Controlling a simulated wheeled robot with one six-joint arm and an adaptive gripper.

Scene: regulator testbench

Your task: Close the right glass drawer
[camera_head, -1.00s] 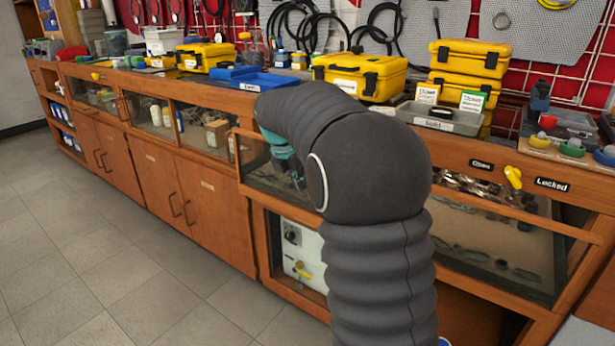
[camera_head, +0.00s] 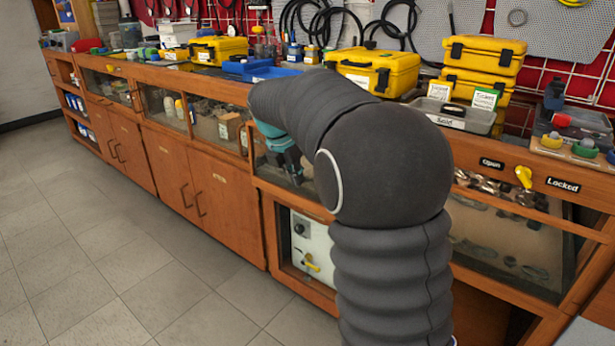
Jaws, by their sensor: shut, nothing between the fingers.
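My gripper (camera_head: 296,176) is small and partly hidden behind my dark arm. It is shut and empty, pointing down at the glass-fronted drawer (camera_head: 268,172) in the middle of the bench. I cannot tell whether it touches that drawer, and my arm hides the drawer's right part. At the far right, another glass-fronted drawer (camera_head: 530,262) sits under the "Open" and "Locked" labels. Metal parts show above its front wooden rail, so it looks pulled out. My arm covers its left end.
A yellow knob (camera_head: 523,176) sits between the labels. A grey tray (camera_head: 455,117), yellow cases (camera_head: 375,70) and a blue tray (camera_head: 255,68) stand on the bench top. Below the middle drawer is an open bay with a white box (camera_head: 311,247). The tiled floor at left is clear.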

